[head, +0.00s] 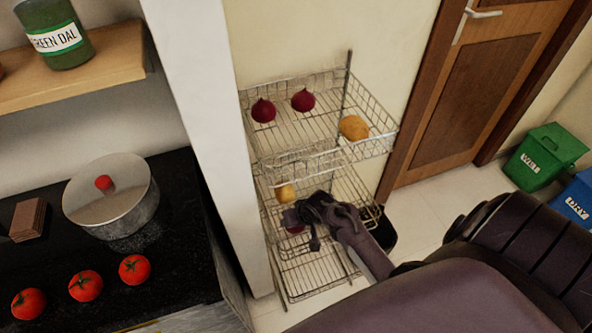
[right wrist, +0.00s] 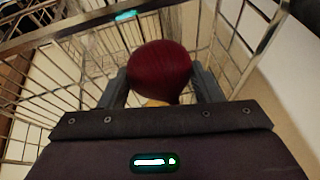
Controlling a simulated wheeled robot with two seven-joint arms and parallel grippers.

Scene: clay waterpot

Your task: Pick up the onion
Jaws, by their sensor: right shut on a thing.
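A dark red onion (right wrist: 159,68) sits between the two fingers of my right gripper (right wrist: 161,85) in the right wrist view. The fingers are shut on its sides. In the head view my right gripper (head: 300,219) reaches into the lower part of the wire rack (head: 345,95), and the held onion (head: 294,230) shows only as a small red patch under it. Whether this onion still touches the rack cannot be told. Two more red onions, a left one (head: 263,110) and a right one (head: 303,100), lie in the top basket. My left gripper is not in view.
A yellow potato (head: 354,128) lies in the top basket, another (head: 285,193) in the basket below. Wire rims surround my right gripper. A white pillar (head: 200,110) stands left of the rack. The dark counter (head: 185,265) holds a metal pot (head: 125,215) and several tomatoes (head: 86,286).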

